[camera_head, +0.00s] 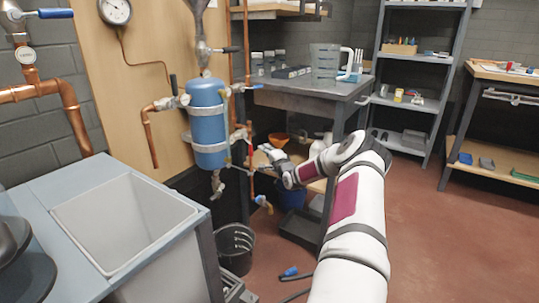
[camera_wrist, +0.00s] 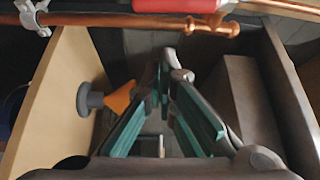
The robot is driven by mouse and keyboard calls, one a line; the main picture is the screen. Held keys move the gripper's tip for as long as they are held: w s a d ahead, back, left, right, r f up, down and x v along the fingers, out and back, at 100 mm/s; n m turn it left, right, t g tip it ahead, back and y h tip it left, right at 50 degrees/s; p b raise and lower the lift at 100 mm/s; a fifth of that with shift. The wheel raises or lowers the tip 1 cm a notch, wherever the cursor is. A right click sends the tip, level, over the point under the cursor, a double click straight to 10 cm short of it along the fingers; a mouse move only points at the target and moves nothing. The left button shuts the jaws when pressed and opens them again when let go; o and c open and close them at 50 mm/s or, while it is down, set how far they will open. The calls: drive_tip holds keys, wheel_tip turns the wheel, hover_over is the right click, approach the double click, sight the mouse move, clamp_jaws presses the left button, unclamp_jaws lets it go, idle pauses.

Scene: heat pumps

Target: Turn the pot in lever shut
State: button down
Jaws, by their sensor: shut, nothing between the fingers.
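The blue pot (camera_head: 208,122) is strapped upright to the wooden board in the head view, with valves and pipes around it. A black lever (camera_head: 173,84) stands up at its upper left valve, and a dark lever (camera_head: 248,86) points right at its upper right. Another lever (camera_head: 228,49) sits above the pot. I cannot tell which one is the pot in lever. My gripper (camera_head: 266,150) is right of the pot's lower part, near the copper pipe. In the wrist view its green-padded fingers (camera_wrist: 166,75) meet at the tips, shut and empty, touching no lever that I can make out.
A copper pipe (camera_wrist: 120,20) and a red cylindrical part (camera_wrist: 175,4) cross the top of the wrist view. An orange part with a grey end (camera_wrist: 118,98) lies left of the fingers. A grey sink (camera_head: 125,215), black bucket (camera_head: 235,245) and bench (camera_head: 300,97) surround the pot.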

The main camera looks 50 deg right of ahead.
drive_tip(key=shift+w+a+f+b, duration=0.1)
drive_tip(key=shift+a+b, duration=0.25)
drive_tip(key=shift+a, duration=1.05)
drive_tip(key=shift+a+f+m+g+p, duration=0.1)
drive_tip(key=shift+a+m+g+p, duration=0.2)
drive_tip(key=shift+a+m+p, duration=0.4)
drive_tip(key=shift+w+a, duration=0.1)
drive_tip(key=shift+a, duration=0.1)
drive_tip(key=shift+d, duration=0.1)
